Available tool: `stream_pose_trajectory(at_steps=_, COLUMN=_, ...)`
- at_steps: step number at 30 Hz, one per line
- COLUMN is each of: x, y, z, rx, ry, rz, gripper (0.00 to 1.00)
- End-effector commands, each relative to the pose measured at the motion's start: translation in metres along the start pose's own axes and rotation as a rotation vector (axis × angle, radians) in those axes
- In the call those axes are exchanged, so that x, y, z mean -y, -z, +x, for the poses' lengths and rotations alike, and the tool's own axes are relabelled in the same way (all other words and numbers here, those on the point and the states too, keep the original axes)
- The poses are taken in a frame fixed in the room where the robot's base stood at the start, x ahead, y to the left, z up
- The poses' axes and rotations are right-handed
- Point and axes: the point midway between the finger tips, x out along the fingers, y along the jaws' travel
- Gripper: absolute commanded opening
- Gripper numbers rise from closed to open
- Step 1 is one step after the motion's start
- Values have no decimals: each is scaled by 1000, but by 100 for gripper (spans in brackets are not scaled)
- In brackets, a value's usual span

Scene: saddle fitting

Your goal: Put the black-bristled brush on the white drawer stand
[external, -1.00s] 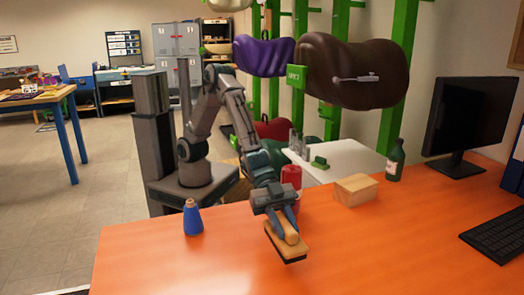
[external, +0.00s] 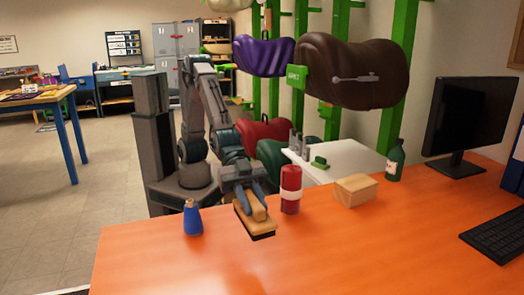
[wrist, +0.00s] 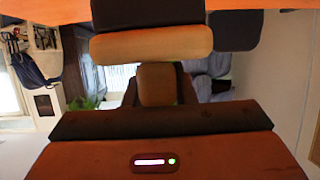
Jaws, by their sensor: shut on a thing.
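The brush (external: 255,221) has a tan wooden body and black bristles facing down. My gripper (external: 254,203) is shut on its wooden handle and holds it over the near-left part of the orange table; I cannot tell how high above the top it is. In the wrist view the brush's wooden block (wrist: 152,45) and dark bristles (wrist: 148,14) fill the upper middle. The white drawer stand (external: 350,160) is behind the table, to the right of my gripper. Its drawers are hidden behind the table and the things on it.
A red bottle (external: 290,190) stands close to the right of the brush. A blue bottle (external: 192,218) stands to the left. A wooden box (external: 356,190) and a green bottle (external: 395,160) stand near the back edge. Small grey and green items (external: 318,163) are on the stand.

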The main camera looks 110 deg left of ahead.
Motion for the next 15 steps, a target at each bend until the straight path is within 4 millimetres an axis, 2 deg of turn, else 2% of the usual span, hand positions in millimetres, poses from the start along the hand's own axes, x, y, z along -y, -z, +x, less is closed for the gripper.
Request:
stream_pose_trajectory(at_steps=1, x=12, y=6, z=-10, rx=-4, ry=27, rz=-11, gripper=0)
stream_pose_trajectory(at_steps=6, x=59, y=11, z=-44, rx=-4, ry=140, rz=-59, gripper=0)
stream_pose_trajectory(at_steps=15, x=126, y=9, z=-104, rx=-5, ry=328, rz=-137, gripper=0)
